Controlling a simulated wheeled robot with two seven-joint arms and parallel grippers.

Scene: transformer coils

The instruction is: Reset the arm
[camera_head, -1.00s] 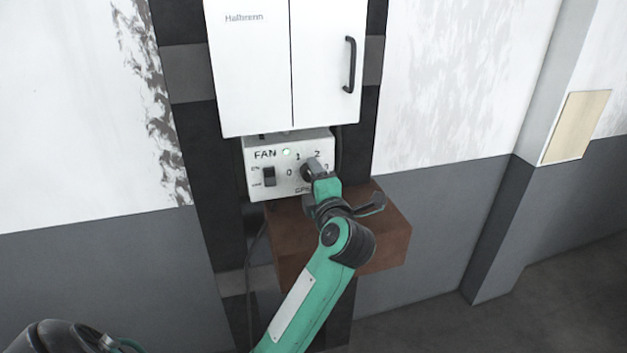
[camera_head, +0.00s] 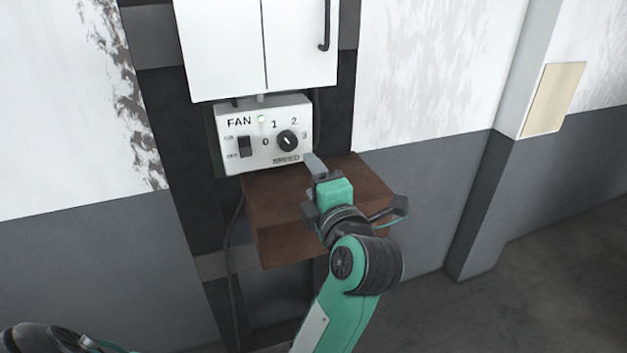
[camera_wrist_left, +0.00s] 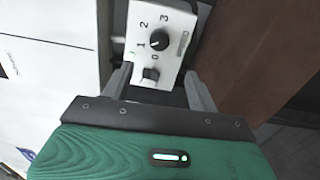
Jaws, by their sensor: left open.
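My left gripper (camera_head: 314,167) is open and empty, just below and to the right of the fan control box (camera_head: 228,163), apart from it. Its two fingers also show in the left wrist view (camera_wrist_left: 160,86), with the box beyond them. The box has a black speed knob (camera_head: 288,141) marked 0 to 3, a black rocker switch (camera_head: 245,146) and a lit green lamp (camera_head: 261,118). The knob also shows in the wrist view (camera_wrist_left: 160,40); its setting is too small to tell surely. My right gripper is not in view.
A brown block (camera_head: 275,215) sticks out from the wall under the box, behind my left gripper. A white cabinet (camera_head: 225,50) with a black handle hangs above the box. A cable runs down left of the block. Open floor lies at the right.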

